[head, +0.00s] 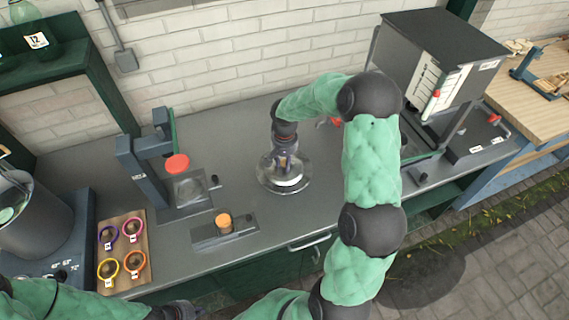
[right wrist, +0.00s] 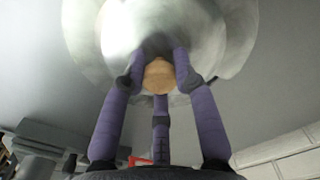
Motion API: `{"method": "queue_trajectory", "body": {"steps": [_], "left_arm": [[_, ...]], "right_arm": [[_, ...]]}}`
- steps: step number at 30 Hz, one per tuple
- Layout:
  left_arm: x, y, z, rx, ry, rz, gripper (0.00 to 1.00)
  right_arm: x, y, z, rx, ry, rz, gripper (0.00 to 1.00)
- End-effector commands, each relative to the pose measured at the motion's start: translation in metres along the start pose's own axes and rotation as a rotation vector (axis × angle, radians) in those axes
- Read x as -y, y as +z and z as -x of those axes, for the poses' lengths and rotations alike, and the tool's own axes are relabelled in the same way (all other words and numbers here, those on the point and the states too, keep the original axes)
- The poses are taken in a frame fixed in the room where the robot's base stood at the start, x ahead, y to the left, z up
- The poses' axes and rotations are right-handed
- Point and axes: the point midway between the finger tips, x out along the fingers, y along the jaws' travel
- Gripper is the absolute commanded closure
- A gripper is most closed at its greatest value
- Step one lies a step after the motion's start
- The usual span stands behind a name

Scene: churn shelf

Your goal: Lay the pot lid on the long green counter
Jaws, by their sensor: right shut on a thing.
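The pot lid (head: 268,183) is a round, shiny, glassy-looking disc over the middle of the long green counter (head: 236,128), which has a grey top and green front. My right gripper (head: 287,165) comes down on it from above. In the right wrist view its purple fingers (right wrist: 160,80) are closed around the lid's wooden knob (right wrist: 159,76), with the silver lid (right wrist: 115,30) beyond. The lid looks level and very near the counter top; I cannot tell whether it touches. My left gripper (head: 185,311) shows only partly at the bottom edge, its fingers unclear.
A press with a red disc (head: 177,164) and a low block with an orange knob (head: 224,221) stand left of the lid. A board with several coloured rings (head: 134,229) and a metal pot (head: 32,220) are further left. A large grey machine (head: 440,50) stands right.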

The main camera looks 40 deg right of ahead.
Motion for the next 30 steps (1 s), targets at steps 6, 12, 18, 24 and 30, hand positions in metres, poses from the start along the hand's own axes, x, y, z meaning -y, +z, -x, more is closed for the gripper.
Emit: {"method": "queue_trajectory", "body": {"steps": [6, 12, 18, 24, 30], "left_arm": [[0.001, 0.000, -0.001, 0.000, 0.000, 0.000, 1.00], [0.001, 0.000, -0.004, 0.000, 0.000, 0.000, 1.00], [0.001, 0.000, -0.003, 0.000, 0.000, 0.000, 1.00], [0.001, 0.000, -0.003, 0.000, 0.000, 0.000, 1.00], [0.000, 0.000, 0.001, 0.000, 0.000, 0.000, 1.00]], "right_arm": [[0.000, -0.001, -0.005, -0.004, -0.002, -0.002, 1.00], [0.000, -0.001, -0.008, -0.004, -0.002, -0.002, 1.00], [0.000, -0.001, -0.008, -0.002, -0.001, -0.001, 0.47], [0.000, -0.001, -0.008, -0.002, -0.001, -0.001, 0.47], [0.000, -0.001, 0.004, -0.004, -0.002, -0.001, 0.47]]}}
